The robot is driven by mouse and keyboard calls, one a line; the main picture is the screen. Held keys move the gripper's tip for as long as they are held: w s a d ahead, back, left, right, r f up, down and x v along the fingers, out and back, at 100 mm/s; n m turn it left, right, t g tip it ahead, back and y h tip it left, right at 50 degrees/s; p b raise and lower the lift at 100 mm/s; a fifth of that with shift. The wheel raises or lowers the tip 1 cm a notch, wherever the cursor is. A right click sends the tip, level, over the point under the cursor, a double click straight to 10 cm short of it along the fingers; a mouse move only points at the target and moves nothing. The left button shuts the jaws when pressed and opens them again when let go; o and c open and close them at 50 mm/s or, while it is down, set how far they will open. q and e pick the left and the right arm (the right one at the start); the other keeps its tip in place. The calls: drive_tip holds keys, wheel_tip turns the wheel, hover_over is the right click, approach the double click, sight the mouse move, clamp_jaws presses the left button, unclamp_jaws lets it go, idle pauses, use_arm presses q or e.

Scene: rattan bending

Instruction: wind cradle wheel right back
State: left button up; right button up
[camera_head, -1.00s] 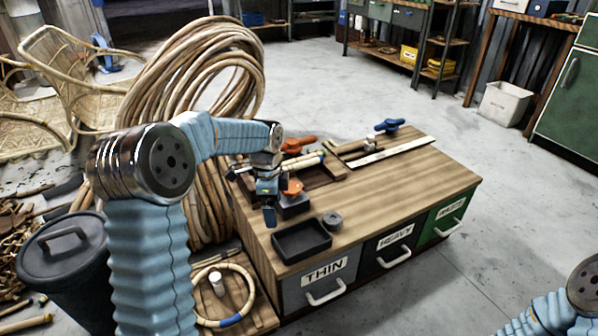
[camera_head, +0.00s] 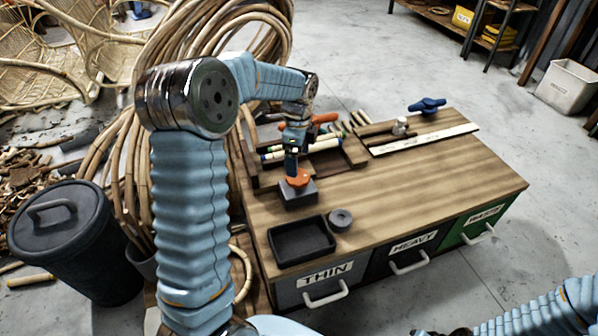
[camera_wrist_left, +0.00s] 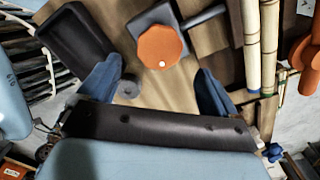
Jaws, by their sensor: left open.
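The cradle wheel is an orange faceted knob (camera_head: 298,180) on a dark grey block (camera_head: 300,195) near the left side of the bench top. In the left wrist view the orange wheel (camera_wrist_left: 160,47) shows from above, with a small white dot on it. My left gripper (camera_head: 292,166) is directly above the wheel in the head view. In the left wrist view its two blue fingers (camera_wrist_left: 160,85) are spread wide with nothing between them, and the wheel lies ahead of them. My right arm (camera_head: 545,312) shows at the lower right; its gripper is not clear at the frame edge.
Beside the wheel are a black tray (camera_head: 302,240) and a small grey disc (camera_head: 341,219). Pale canes (camera_head: 310,146) lie in a wooden frame behind it. An orange handle (camera_head: 325,118) and a blue handle (camera_head: 427,105) stand farther back.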

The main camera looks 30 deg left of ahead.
sight(298, 181)
use_arm(q)
wheel_tip(298, 181, down, 6)
drive_tip(key=shift+s+f, duration=0.1)
drive_tip(key=shift+f, duration=0.05)
drive_tip(key=c, duration=1)
drive_tip(key=shift+c, duration=0.2)
